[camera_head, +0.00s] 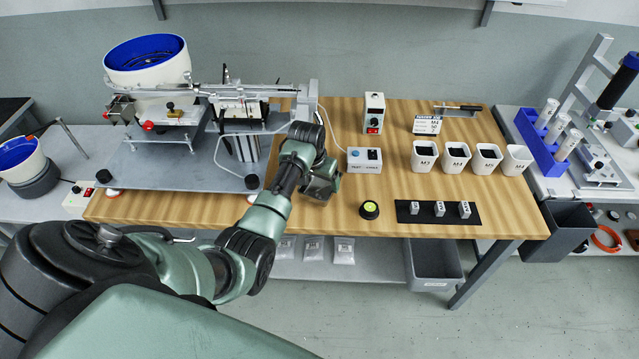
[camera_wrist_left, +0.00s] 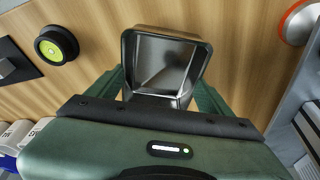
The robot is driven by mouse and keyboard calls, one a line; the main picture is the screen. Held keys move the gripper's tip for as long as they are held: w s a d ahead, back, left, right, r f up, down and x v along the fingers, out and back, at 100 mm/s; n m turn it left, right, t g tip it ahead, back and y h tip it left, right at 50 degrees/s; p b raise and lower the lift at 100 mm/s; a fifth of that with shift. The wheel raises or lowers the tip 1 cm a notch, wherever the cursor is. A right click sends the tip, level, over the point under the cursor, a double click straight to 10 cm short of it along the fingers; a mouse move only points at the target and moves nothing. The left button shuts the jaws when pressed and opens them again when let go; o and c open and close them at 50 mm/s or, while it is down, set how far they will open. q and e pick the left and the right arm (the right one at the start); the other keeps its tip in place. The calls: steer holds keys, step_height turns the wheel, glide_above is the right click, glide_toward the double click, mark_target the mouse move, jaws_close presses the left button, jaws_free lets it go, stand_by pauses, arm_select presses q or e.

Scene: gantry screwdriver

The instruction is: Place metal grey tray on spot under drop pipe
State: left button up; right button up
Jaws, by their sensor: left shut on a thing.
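The metal grey tray (camera_wrist_left: 165,62) is a small open box with a rim, and it shows in the left wrist view. My left gripper (camera_wrist_left: 163,88) is shut on it, with one green finger on each side. In the head view my left gripper (camera_head: 320,182) is over the left-middle of the wooden table, just right of the machine's base plate. I cannot make out the drop pipe for sure. My right gripper is not in view.
The feeder machine with a white and blue bowl (camera_head: 147,60) stands on a metal plate (camera_head: 165,165) at left. A test box (camera_head: 364,160), a green-centred round thing (camera_head: 369,209) and a black strip (camera_head: 438,212) lie right of the gripper. White cups (camera_head: 456,157) stand further right.

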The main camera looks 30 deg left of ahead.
arm_select(q)
steer(key=shift+f, duration=0.75)
steer(key=shift+f, duration=0.15)
steer(key=o, duration=1.5)
steer(key=v, duration=1.2)
